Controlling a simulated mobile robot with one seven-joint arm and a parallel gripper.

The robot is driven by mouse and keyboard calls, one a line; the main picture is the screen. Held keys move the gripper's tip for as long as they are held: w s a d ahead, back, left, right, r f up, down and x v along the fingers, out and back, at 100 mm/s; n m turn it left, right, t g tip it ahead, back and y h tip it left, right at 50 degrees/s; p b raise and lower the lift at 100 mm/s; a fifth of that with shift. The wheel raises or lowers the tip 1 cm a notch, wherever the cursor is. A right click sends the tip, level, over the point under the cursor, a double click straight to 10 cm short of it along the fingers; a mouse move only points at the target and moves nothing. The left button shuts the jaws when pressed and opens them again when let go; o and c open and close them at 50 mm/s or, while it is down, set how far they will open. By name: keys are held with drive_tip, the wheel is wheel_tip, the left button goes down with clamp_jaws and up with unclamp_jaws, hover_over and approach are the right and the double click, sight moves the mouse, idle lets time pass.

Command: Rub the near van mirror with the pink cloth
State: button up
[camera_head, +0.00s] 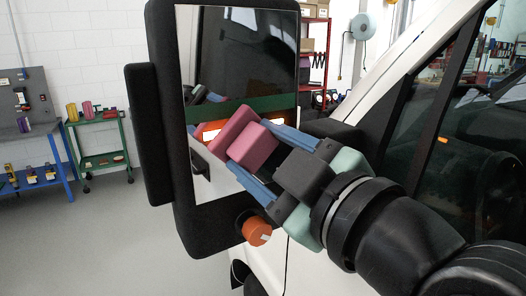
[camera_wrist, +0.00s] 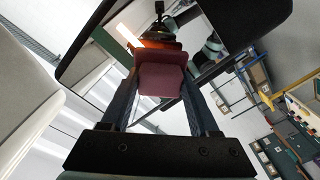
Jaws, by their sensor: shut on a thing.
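The near van mirror (camera_head: 190,228) is a tall black housing with a bright glass face, upright in the middle of the head view. The pink cloth (camera_head: 254,147) is a folded, block-like pad in front of the lower half of the glass. My gripper (camera_head: 247,144), with blue fingers, is shut on the cloth. Cloth and reflection meet closely, but I cannot tell if the cloth touches the glass. In the wrist view the cloth (camera_wrist: 160,81) sits between the fingertips, with the mirror glass (camera_wrist: 208,22) behind it.
An orange round piece (camera_head: 257,231) shows below the mirror, close to my gripper. The van's window and white pillar (camera_head: 385,62) are at the right. A green cart (camera_head: 101,118) and a blue workbench (camera_head: 62,160) stand far left, with open floor (camera_head: 100,235) before them.

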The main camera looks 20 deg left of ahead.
drive_tip(key=shift+x, duration=1.1)
drive_tip(key=w+d+b, duration=0.1)
drive_tip(key=w+d, duration=0.1)
drive_tip(key=w, duration=0.1)
drive_tip(key=shift+d, duration=0.25)
drive_tip(key=shift+w+a+b, duration=0.1)
drive_tip(key=shift+b, duration=0.2)
drive_tip(key=shift+s+a+b, duration=0.2)
drive_tip(key=shift+s+a, duration=0.45)
drive_tip(key=shift+s, duration=0.15)
drive_tip(key=shift+s+a+b, duration=0.15)
drive_tip(key=shift+s+a, duration=0.45)
drive_tip(key=shift+s, duration=0.2)
